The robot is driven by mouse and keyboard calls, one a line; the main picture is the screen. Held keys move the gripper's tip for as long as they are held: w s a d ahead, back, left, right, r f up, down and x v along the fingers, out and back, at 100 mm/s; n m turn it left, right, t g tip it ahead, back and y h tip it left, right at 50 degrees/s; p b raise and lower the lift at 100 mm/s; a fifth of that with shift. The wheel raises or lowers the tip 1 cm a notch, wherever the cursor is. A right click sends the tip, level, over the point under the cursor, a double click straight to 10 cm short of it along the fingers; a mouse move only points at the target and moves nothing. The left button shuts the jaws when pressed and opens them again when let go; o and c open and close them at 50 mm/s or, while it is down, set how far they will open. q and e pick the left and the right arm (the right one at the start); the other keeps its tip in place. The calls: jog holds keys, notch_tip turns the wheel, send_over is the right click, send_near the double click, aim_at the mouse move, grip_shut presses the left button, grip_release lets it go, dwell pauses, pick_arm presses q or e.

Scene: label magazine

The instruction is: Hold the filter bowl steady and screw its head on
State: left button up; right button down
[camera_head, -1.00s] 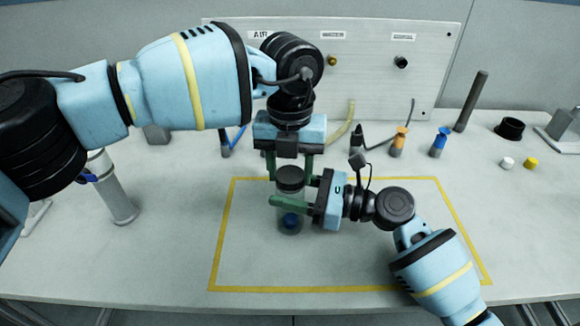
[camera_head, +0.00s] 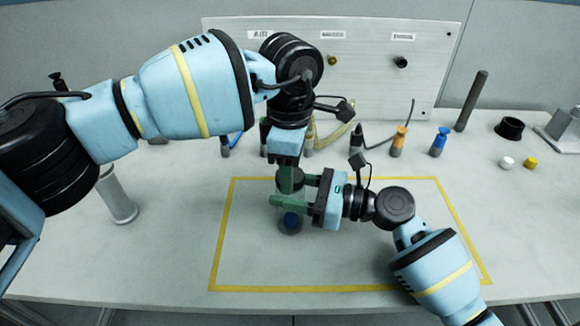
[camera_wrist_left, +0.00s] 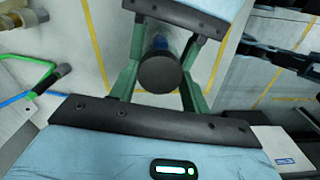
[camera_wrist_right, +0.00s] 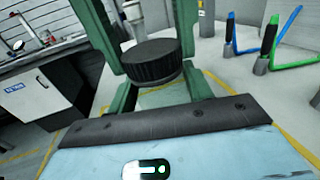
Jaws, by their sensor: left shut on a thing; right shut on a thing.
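The filter bowl (camera_head: 291,226), clear with something blue inside, stands upright within the yellow outline. My right gripper (camera_head: 283,190) is shut on the bowl from the right, and in the right wrist view (camera_wrist_right: 160,98) its fingers flank the bowl. The black ribbed head (camera_wrist_right: 152,62) sits on top of the bowl and also shows in the left wrist view (camera_wrist_left: 160,73). My left gripper (camera_head: 290,178) points down from above, shut on the head. How deeply the thread is engaged is hidden.
A grey cylinder (camera_head: 117,196) stands at the left. Orange (camera_head: 398,142) and blue (camera_head: 439,142) fittings stand at the back. A black ring (camera_head: 510,128), white cap (camera_head: 507,162) and yellow cap (camera_head: 531,163) lie at the right. The front of the outlined area is clear.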

pick_arm(q)
jog(key=shift+m, duration=0.5)
jog(key=o, duration=1.2)
jog(key=shift+c, duration=0.2)
notch_tip(320, 180, up, 12)
pick_arm(e)
jog(key=c, duration=0.5)
grip_release()
pick_arm(q)
jog(key=shift+f, duration=0.25)
pick_arm(e)
jog(key=shift+v, duration=3.95)
